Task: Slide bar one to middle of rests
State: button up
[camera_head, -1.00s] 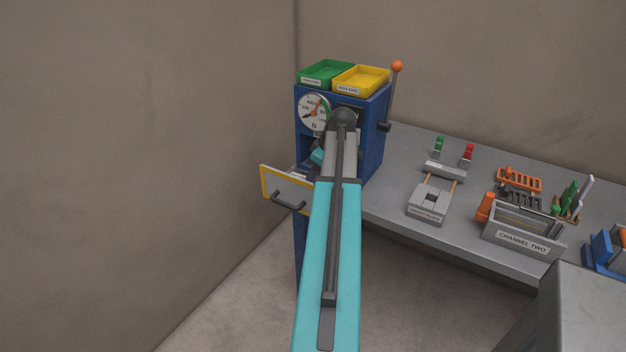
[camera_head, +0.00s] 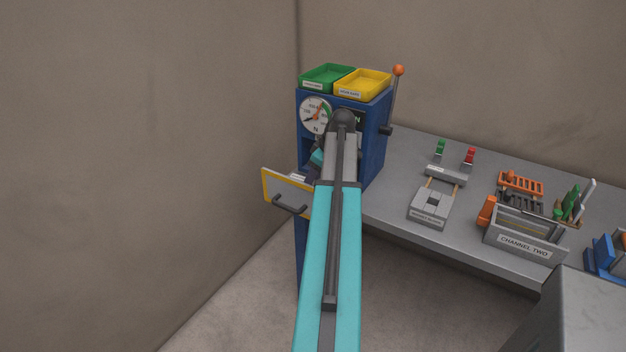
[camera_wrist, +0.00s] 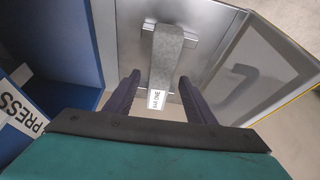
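Bar one (camera_wrist: 166,62) is a grey bar with a white label reading "BAR ONE", seen in the wrist view. In the head view my arm hides the bar and the gripper.
A blue wall (camera_wrist: 70,45) and a "PRESS" label are left in the wrist view. The grey bench (camera_head: 395,205) at right holds several fixtures.

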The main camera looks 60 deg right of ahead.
jog(key=shift+r, duration=0.1)
jog(key=b+v, duration=0.2)
jog(key=v, duration=1.1)
jog(key=shift+r+b, duration=0.3)
jog(key=shift+s, duration=0.15)
dwell(0.5)
